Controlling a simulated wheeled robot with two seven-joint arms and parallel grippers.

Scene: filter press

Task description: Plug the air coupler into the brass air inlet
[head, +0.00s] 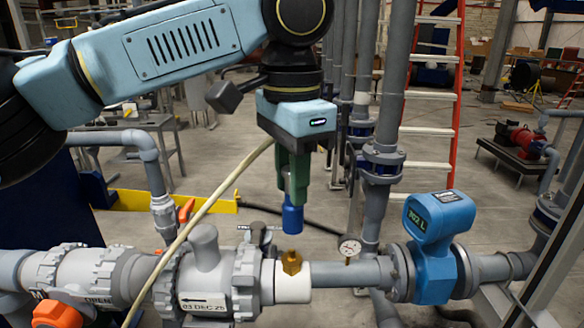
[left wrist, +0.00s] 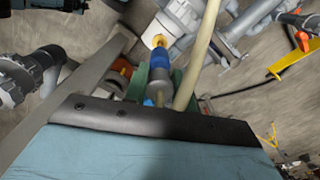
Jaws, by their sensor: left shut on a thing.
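The blue air coupler (head: 292,218) hangs upright below my left gripper (head: 293,180), which is shut on it with green fingers. A pale hose runs from beside the gripper down to the lower left. The brass air inlet (head: 291,262) stands on a white pipe fitting below the coupler. In the head view a gap shows between coupler and inlet. In the left wrist view the coupler (left wrist: 160,82) extends from the gripper (left wrist: 155,92), and the brass inlet (left wrist: 159,41) shows past its end; whether they touch cannot be told there. My right gripper is not in view.
A pressure gauge (head: 349,247) and a blue flow meter (head: 435,245) stand to the right of the inlet. A grey valve body (head: 205,275) with large union nuts lies left. Vertical grey pipes (head: 390,120) rise behind. An orange handle (head: 57,313) is at lower left.

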